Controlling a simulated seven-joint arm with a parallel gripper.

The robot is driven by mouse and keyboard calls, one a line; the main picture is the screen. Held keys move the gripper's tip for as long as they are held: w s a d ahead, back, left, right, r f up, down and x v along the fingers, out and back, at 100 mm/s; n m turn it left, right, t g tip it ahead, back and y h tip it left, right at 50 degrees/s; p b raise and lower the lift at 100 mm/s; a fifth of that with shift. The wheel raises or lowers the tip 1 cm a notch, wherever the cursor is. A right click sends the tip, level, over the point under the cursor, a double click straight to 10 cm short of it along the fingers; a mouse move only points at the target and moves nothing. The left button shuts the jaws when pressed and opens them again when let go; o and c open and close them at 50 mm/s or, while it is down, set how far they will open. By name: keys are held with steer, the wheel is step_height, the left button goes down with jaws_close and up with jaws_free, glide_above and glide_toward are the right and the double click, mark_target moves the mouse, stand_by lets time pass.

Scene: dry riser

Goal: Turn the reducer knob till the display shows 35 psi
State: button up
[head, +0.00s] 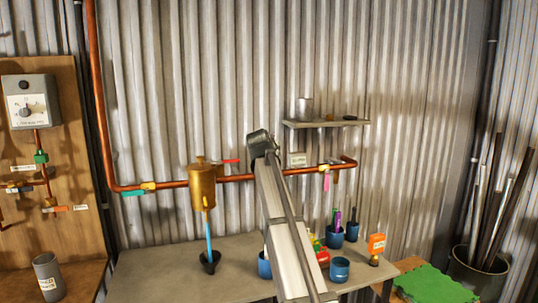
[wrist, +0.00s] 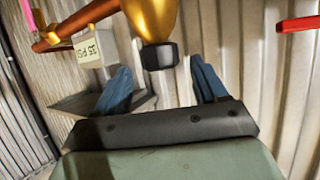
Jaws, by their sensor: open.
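A black knob (wrist: 158,56) sits on the end of a brass body (wrist: 150,18) in the wrist view. My gripper (wrist: 160,66) is open, with one blue finger to each side of the knob in the picture; I see no contact, and cannot tell how deep the knob sits between them. A pale plate (wrist: 92,47) by the pipe reads "35 PSI", turned in the picture; I cannot tell if it is the display or a printed label. It also shows in the head view (head: 297,159), too small to read. My arm hides the knob and fingers in the head view.
A copper pipe (head: 237,178) runs along the corrugated wall, with a brass vessel (head: 203,190) and a red lever (head: 230,161). A shelf (head: 325,124) is above right. Blue cups (head: 340,268) and bottles stand on the bench (head: 150,262) below.

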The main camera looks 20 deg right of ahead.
steer(key=shift+x, duration=2.15)
steer(key=shift+c, duration=0.2)
steer(key=c, duration=0.9)
